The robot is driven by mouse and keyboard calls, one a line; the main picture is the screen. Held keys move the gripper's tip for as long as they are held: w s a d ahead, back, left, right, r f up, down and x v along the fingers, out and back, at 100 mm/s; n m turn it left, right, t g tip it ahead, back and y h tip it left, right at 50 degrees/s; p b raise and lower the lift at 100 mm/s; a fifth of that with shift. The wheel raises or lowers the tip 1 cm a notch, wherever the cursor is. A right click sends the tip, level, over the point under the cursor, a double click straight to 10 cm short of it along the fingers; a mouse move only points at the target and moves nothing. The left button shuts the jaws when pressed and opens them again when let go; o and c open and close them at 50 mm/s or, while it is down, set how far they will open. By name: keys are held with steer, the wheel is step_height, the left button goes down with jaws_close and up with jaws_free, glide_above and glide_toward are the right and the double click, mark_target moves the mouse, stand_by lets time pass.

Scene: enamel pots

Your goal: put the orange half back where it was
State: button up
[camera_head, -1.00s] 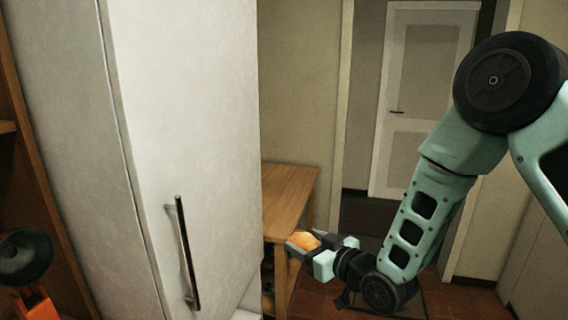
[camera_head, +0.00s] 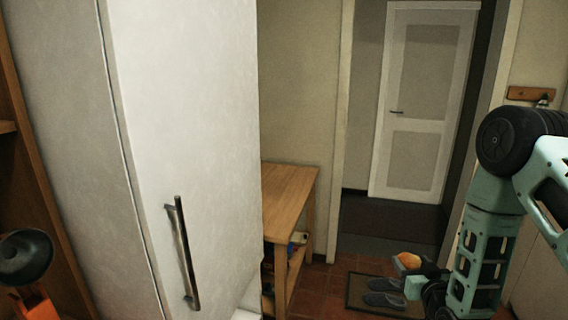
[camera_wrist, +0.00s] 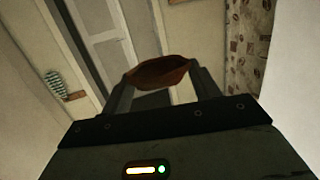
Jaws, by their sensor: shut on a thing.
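The orange half (camera_head: 409,260) is held in my gripper (camera_head: 411,270) at the right of the head view, in front of the doorway floor and above the mat. In the wrist view the orange half (camera_wrist: 157,72) shows as a dark reddish-brown curved piece between the two fingers of my gripper (camera_wrist: 158,82). The gripper is shut on it, in the air and clear of any surface. The place where it was before cannot be told from these frames.
A tall white cabinet (camera_head: 190,130) with a bar handle (camera_head: 183,250) fills the left. A wooden table (camera_head: 290,195) stands behind it. Slippers (camera_head: 385,291) lie on a floor mat (camera_head: 358,293). A white door (camera_head: 420,100) stands at the back. The tiled floor (camera_head: 325,285) between is clear.

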steer(key=s+f, duration=0.4)
steer(key=f, duration=0.3)
steer(key=shift+s, duration=0.2)
